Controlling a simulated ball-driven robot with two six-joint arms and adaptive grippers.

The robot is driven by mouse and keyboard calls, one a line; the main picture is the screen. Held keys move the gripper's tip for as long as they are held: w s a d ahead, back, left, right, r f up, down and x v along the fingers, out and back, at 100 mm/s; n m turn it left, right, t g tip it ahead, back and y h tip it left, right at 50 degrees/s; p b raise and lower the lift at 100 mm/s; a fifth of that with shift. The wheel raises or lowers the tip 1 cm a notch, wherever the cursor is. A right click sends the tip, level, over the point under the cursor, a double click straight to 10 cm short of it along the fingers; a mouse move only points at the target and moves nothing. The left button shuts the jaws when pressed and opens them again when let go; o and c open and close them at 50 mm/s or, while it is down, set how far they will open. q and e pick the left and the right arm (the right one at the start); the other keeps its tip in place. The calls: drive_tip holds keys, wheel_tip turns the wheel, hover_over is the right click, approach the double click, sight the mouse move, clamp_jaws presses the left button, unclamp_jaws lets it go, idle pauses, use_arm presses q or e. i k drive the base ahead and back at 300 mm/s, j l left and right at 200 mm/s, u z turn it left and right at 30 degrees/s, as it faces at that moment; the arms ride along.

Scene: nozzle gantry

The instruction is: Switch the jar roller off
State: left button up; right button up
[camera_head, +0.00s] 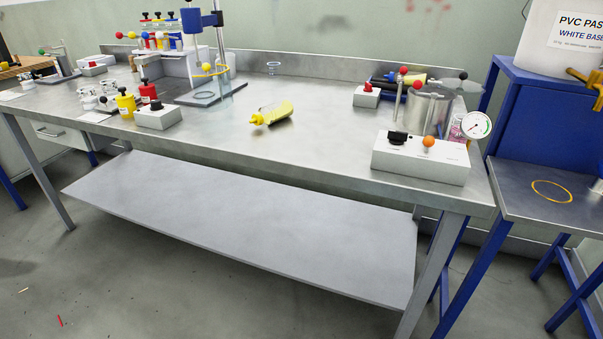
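What looks like the jar roller (384,80) stands at the back right of the steel bench, with a dark, yellow-ended cylinder lying along it. A small white box (366,98) with a red ball knob (373,86) stands at its front left. Which way that knob is set is too small to tell. The steel pot partly hides the roller's right side. Neither of my grippers is in view.
The steel bench (310,150) has a bare middle, with a yellow bottle (271,113) lying on it. A steel pot (429,111), a dial gauge (476,126) and a white control box (421,158) with an orange knob stand at right.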

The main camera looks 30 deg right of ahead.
sight(367, 88)
drive_tip(key=z, duration=1.55)
